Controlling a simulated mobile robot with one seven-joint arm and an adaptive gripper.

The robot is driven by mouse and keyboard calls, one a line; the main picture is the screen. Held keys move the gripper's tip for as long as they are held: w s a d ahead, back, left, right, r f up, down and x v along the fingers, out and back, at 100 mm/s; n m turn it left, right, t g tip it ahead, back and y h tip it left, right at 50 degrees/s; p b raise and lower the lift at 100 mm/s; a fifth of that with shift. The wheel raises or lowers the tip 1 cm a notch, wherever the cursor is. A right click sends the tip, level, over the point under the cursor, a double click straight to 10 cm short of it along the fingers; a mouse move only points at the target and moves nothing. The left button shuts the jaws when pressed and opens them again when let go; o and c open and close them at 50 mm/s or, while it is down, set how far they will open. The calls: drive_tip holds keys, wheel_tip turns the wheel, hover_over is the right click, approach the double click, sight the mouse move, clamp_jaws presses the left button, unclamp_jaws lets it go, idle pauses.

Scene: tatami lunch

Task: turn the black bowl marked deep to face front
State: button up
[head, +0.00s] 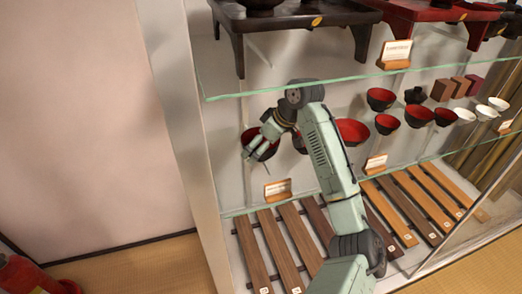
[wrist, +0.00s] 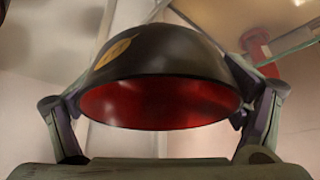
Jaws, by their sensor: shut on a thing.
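The black bowl (head: 250,136) with a red inside is at the left end of the middle glass shelf in the head view, partly covered by my fingers. My gripper (head: 258,146) is shut on it. In the wrist view the bowl (wrist: 165,60) sits between my two fingers, which press at its left and right sides. A gold leaf mark (wrist: 116,50) shows on its black outside, left of centre. The red inside (wrist: 160,102) faces the lower part of that picture. Whether its base touches the shelf is hidden.
A small sign (head: 278,190) stands below the bowl, its text too small to read. A larger red bowl (head: 353,131) and several small bowls stand to the right. Dark tray stands (head: 290,20) are on the glass shelf above. Wooden slats (head: 285,240) lie below. A cabinet post (head: 180,120) is close left.

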drive_tip(key=m+t+h+b, duration=0.1)
drive_tip(key=m, duration=0.1)
drive_tip(key=m+t+h+b, duration=0.1)
drive_tip(key=m+b, duration=0.1)
drive_tip(key=m, duration=0.1)
drive_tip(key=shift+f, duration=0.15)
drive_tip(key=shift+a+r+m+h+p, duration=0.15)
drive_tip(key=shift+r+m+h+p, duration=0.35)
drive_tip(key=shift+m, duration=0.5)
drive_tip(key=m+h+p, duration=0.1)
drive_tip(key=m, duration=0.2)
drive_tip(key=m+t+h+p, duration=0.1)
drive_tip(key=m+p, duration=0.1)
drive_tip(key=shift+f+m+h, duration=0.15)
drive_tip(key=shift+m+h, duration=0.25)
drive_tip(key=shift+f, duration=0.9)
drive_tip(key=shift+f+b, duration=0.3)
drive_tip(key=shift+b, duration=0.05)
drive_tip(key=o, duration=1)
drive_tip(key=shift+c, duration=0.2)
drive_tip(key=shift+r, duration=0.2)
drive_tip(key=shift+r+p, duration=2.35)
drive_tip(key=shift+p, duration=0.05)
